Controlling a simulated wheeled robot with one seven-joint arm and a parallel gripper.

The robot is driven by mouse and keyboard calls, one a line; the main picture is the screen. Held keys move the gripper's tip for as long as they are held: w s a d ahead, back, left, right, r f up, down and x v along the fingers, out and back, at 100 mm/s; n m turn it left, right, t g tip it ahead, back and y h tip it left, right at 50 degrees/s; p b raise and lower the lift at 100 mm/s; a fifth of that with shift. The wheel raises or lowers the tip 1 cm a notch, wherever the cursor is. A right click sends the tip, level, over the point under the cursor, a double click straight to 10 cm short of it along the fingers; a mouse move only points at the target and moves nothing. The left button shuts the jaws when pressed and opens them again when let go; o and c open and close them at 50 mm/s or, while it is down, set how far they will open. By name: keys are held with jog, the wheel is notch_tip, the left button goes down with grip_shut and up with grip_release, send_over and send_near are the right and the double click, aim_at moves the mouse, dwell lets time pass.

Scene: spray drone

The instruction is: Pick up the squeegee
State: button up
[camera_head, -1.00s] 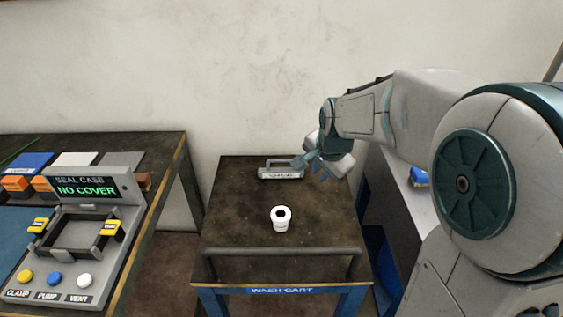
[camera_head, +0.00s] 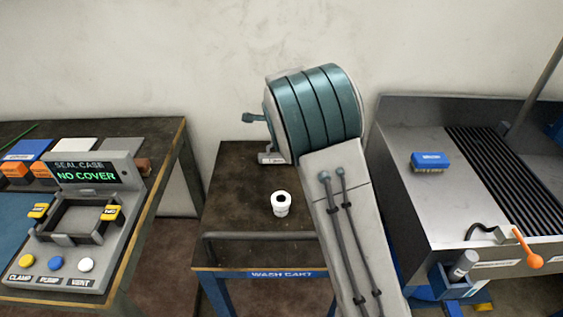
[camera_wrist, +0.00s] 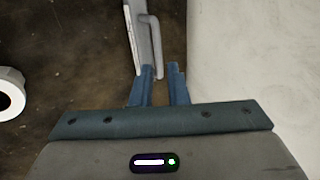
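The squeegee (camera_head: 270,158) is grey with a loop handle and lies at the back of the wash cart (camera_head: 235,185). In the head view my arm hides most of it. In the wrist view the squeegee (camera_wrist: 132,30) shows just beyond my fingertips, with its handle (camera_wrist: 154,48) reaching back toward them. My gripper (camera_wrist: 161,70) has its two blue fingers apart. The near end of the handle appears beside or between the tips; I cannot tell whether they touch it.
A white cup (camera_head: 281,205) stands mid-cart; it also shows in the wrist view (camera_wrist: 10,92). A seal-case station (camera_head: 90,200) is on the left bench. A steel sink counter (camera_head: 400,180) with a blue brush (camera_head: 430,161) is on the right. The wall is close behind the cart.

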jog(key=b+x, duration=0.2)
jog(key=x, duration=0.7)
jog(key=shift+d+f, duration=0.15)
jog(key=shift+f, duration=0.1)
grip_shut()
jog(key=shift+r, duration=0.1)
jog(key=shift+r, duration=0.5)
jog(key=r, duration=0.3)
jog(key=shift+s+d+r, duration=0.1)
jog(key=shift+d+r, duration=0.15)
jog(key=shift+d, duration=0.1)
jog(key=s+d+r+b, duration=0.1)
jog(key=s+d+r, duration=0.2)
jog(key=d+r, duration=0.3)
jog(key=d, duration=0.4)
jog(key=shift+s+d+r, duration=0.2)
jog(key=shift+r, duration=0.05)
